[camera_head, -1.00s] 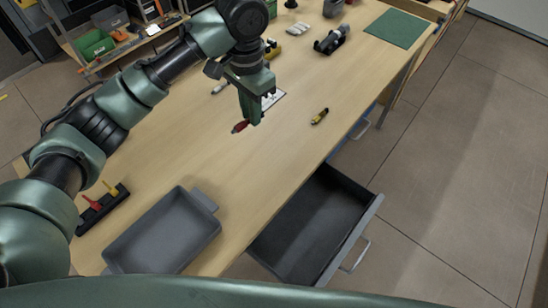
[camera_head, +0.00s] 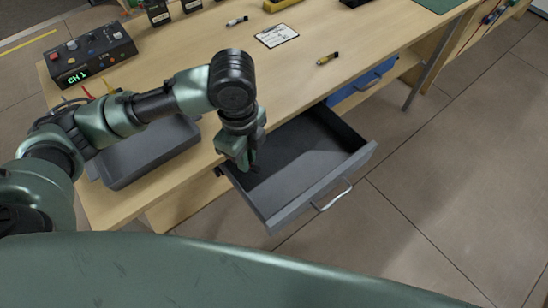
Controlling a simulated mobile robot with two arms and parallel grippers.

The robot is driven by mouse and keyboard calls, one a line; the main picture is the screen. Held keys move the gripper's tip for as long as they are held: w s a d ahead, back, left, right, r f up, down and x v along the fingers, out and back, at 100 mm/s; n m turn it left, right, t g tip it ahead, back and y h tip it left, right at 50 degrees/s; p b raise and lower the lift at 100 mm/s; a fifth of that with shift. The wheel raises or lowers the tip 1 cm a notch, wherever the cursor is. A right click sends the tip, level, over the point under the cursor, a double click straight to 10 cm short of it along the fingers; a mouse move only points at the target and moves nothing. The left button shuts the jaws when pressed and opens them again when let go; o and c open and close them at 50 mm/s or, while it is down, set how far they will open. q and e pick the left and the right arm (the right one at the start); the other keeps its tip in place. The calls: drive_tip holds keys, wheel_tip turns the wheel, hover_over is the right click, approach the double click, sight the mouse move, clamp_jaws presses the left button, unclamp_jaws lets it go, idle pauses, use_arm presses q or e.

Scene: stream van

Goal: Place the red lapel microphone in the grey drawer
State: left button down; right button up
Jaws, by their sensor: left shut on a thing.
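The grey drawer (camera_head: 318,190) is pulled open at the table's front edge, with a dark inside and no loose thing clearly visible in it. My left gripper (camera_head: 249,166) points down at the drawer's left end, over the opening. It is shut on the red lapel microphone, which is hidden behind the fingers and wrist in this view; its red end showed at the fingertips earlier. My right gripper is not in view.
A grey tray (camera_head: 150,153) stands on the table left of the drawer, partly behind my left arm. A control box (camera_head: 92,52), a white card (camera_head: 276,36) and a yellow-black marker (camera_head: 327,59) lie farther back. A blue drawer (camera_head: 368,80) sits beyond the grey one.

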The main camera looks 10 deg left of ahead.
sight(262, 164)
use_arm(q)
wheel_tip(262, 164, down, 11)
drive_tip(key=shift+r+b, duration=0.1)
drive_tip(key=shift+b, duration=0.4)
drive_tip(key=w, duration=0.3)
drive_tip(key=shift+w+d+f, duration=0.15)
drive_tip(key=shift+w+f, duration=0.2)
drive_tip(key=shift+w+d, duration=0.1)
drive_tip(key=shift+w, duration=0.55)
drive_tip(key=w, duration=0.1)
drive_tip(key=w+f, duration=0.1)
drive_tip(key=w, duration=0.1)
drive_tip(key=shift+w+d, duration=0.1)
drive_tip(key=shift+d, duration=0.05)
drive_tip(key=shift+f, duration=0.1)
drive_tip(key=c, duration=1.7)
unclamp_jaws()
drive_tip(key=shift+f, duration=0.15)
